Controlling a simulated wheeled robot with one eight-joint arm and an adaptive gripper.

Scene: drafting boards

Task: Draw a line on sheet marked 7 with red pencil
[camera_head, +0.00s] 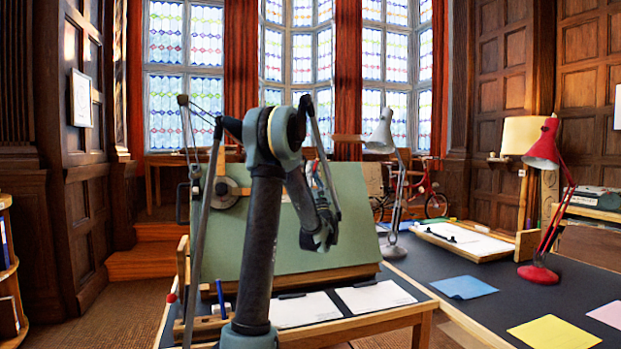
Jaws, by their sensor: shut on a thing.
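My arm (263,235) rises in front of the green drafting board and bends at the elbow, with its wrist (318,236) hanging before the board. My gripper's fingers are hidden behind the wrist, and anything between them is hidden too. Two white sheets lie side by side below the board: a left sheet (307,310) and a right sheet (375,297). Another white sheet (464,238) lies on a low board at the right. I cannot read a number on any sheet. I cannot make out a red pencil for certain.
A blue pencil (220,296) stands by a wooden holder (203,329) at the left. The dark table (440,268) carries a red lamp (538,274), a grey lamp (393,251), blue paper (463,287) and yellow paper (553,332). The green board (355,225) slopes up behind my arm.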

